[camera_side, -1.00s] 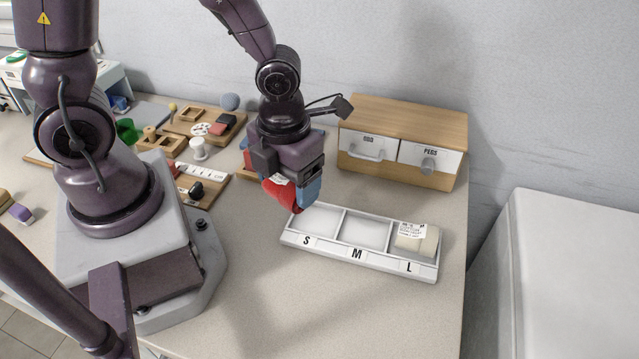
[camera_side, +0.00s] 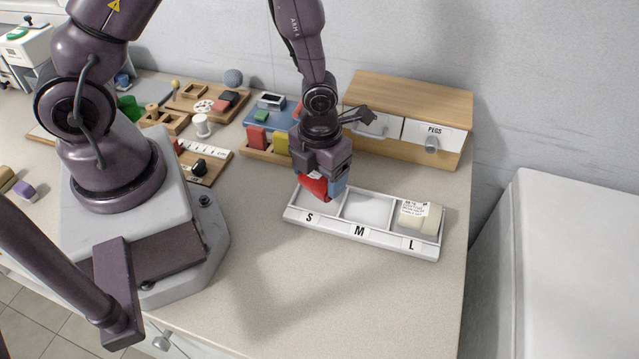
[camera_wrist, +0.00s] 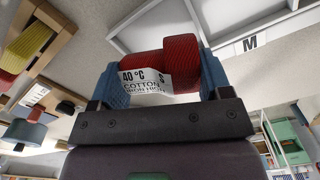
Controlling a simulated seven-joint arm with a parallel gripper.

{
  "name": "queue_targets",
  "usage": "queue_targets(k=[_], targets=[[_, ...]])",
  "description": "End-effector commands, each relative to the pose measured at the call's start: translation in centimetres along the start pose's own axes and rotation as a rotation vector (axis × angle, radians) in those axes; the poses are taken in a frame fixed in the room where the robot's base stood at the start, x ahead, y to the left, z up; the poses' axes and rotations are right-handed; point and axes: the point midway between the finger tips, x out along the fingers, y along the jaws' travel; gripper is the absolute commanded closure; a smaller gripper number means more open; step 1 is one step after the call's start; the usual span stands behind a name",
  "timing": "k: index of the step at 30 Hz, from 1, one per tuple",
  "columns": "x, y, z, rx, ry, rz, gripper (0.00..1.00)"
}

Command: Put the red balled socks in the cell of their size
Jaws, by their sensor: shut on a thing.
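The red balled socks (camera_side: 314,187) are held in my gripper (camera_side: 325,187), which is shut on them. In the wrist view the socks (camera_wrist: 180,58) sit between the blue fingers of my gripper (camera_wrist: 165,75). The white tray (camera_side: 357,229) has three cells marked S, M and L. My gripper is over the S cell at the tray's left end, and the socks hide part of that cell. Whether they touch the tray I cannot tell. The M cell (camera_side: 369,208) is empty.
Cream balled socks (camera_side: 420,217) with a label lie in the L cell. A wooden drawer unit (camera_side: 415,105) stands behind the tray. A wooden holder with red and yellow blocks (camera_side: 266,144) is at the back left of the gripper. The counter in front of the tray is clear.

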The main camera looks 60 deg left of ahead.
Motion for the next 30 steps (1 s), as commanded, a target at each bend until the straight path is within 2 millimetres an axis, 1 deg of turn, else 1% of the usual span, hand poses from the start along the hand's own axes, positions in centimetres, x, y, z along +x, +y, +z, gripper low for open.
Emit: queue_targets(k=[1,3,6,14,18,19,20,21,22,30], targets=[[0.9,0.0,-0.1,0.002,0.005,0.003,0.55],[1.8,0.0,-0.1,0.002,0.006,0.002,0.55],[2.5,0.0,-0.1,0.0,0.003,0.001,0.55],[2.6,0.0,0.0,-0.001,0.001,0.0,0.55],[3.0,0.0,-0.1,0.001,0.001,0.001,0.55],[3.0,0.0,0.0,0.001,0.001,0.0,0.22],[2.9,0.0,0.0,0.001,0.001,0.0,0.15],[2.9,0.0,0.0,0.001,0.001,0.0,0.06],[2.9,0.0,0.0,0.0,0.001,0.0,0.03],[2.8,0.0,0.0,0.0,0.001,0.0,0.03]])
